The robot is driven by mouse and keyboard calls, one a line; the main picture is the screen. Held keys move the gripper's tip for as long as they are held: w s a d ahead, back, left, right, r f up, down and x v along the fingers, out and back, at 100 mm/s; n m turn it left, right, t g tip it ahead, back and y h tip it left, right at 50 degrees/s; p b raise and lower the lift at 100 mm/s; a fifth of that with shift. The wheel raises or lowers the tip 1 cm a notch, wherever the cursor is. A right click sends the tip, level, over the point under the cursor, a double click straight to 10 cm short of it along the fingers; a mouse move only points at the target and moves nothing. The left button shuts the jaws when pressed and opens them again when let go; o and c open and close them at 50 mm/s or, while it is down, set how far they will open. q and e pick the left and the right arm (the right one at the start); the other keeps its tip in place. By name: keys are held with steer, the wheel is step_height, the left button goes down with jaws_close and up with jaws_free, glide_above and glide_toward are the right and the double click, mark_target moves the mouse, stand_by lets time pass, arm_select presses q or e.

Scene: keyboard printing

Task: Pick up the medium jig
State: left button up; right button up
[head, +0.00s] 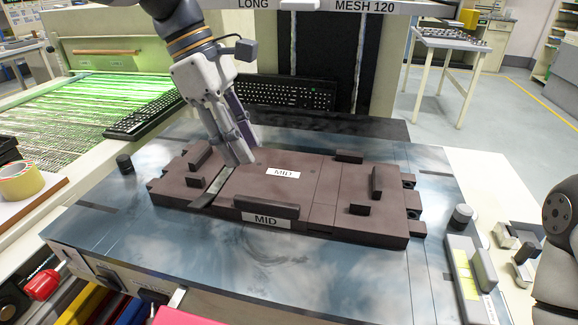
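The medium jig (330,205) is a flat brown block with "MID" labels on its top and front edge. It lies on the shiny metal table (190,275). My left gripper (243,160) points down over the left part of the jig, its fingertips at or just above the top surface. Whether the fingertips touch the jig is not clear. The two fingers look close together, and the gap between them is hard to see. My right gripper is not visible; only a grey part of my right arm shows at the right edge.
Small raised blocks stand on the jig. Black knobs (124,164) (461,215) sit on the table on either side. A yellow tape roll (20,181) is at left.

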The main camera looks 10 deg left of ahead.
mark_target(266, 201)
arm_select(q)
steer(key=x, duration=0.7)
steer(key=a+x, duration=0.1)
steer(key=x, duration=0.3)
steer(key=shift+s+f, duration=0.15)
steer(key=shift+s, duration=0.1)
jaws_close()
